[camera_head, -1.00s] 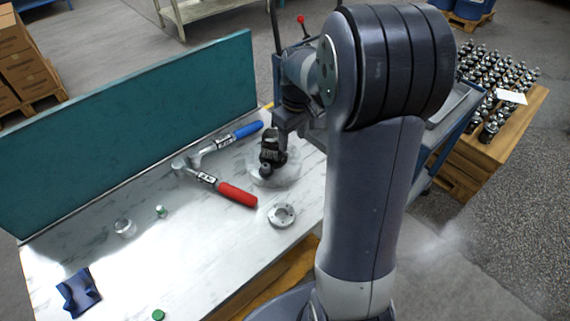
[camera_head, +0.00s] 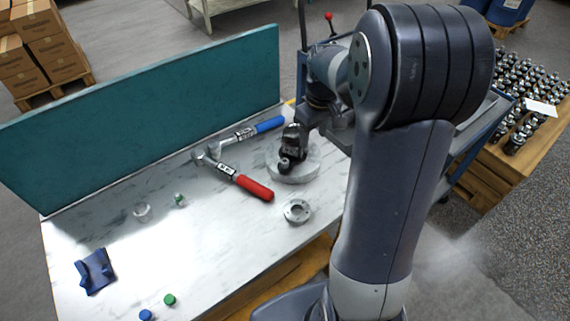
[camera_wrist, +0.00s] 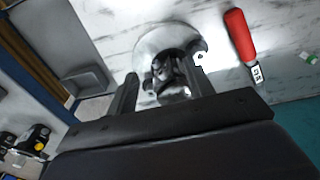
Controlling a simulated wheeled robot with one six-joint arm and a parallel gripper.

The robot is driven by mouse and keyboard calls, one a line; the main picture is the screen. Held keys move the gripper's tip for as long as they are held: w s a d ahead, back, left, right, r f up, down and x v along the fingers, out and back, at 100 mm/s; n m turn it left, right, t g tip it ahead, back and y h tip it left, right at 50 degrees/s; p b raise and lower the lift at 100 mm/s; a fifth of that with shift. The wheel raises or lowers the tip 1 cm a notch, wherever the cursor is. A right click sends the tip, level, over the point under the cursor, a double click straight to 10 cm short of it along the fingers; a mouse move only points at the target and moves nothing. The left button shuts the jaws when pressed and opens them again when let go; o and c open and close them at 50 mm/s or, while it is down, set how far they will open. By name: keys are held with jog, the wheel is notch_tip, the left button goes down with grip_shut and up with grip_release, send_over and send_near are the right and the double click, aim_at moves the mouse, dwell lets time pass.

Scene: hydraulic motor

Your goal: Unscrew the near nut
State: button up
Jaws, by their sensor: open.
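The dark hydraulic motor (camera_head: 291,152) stands on a round pale plate (camera_head: 308,168) on the marble-topped bench. In the wrist view the motor (camera_wrist: 165,68) shows a dark body with shiny metal parts. The near nut cannot be told apart from the other metal parts. My gripper (camera_wrist: 160,88) is open, with one finger to each side of the motor in the wrist view. I cannot tell whether the fingers touch it. In the head view my wrist is above and just right of the motor, and the fingertips are hard to make out.
A red-handled wrench (camera_head: 253,187) and a blue-handled wrench (camera_head: 268,125) lie left of the motor. A metal ring flange (camera_head: 297,211) lies in front. A teal panel (camera_head: 150,112) stands behind.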

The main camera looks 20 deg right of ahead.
jog(key=shift+c, duration=0.4)
jog(key=shift+c, duration=0.5)
jog(key=m+g, duration=0.1)
jog(key=m, duration=1.8)
send_near(285, 161)
notch_tip(285, 161, down, 8)
jog(key=b, duration=0.7)
jog(key=shift+a+f, duration=0.1)
jog(key=shift+a, duration=0.05)
jog(key=shift+c, duration=0.4)
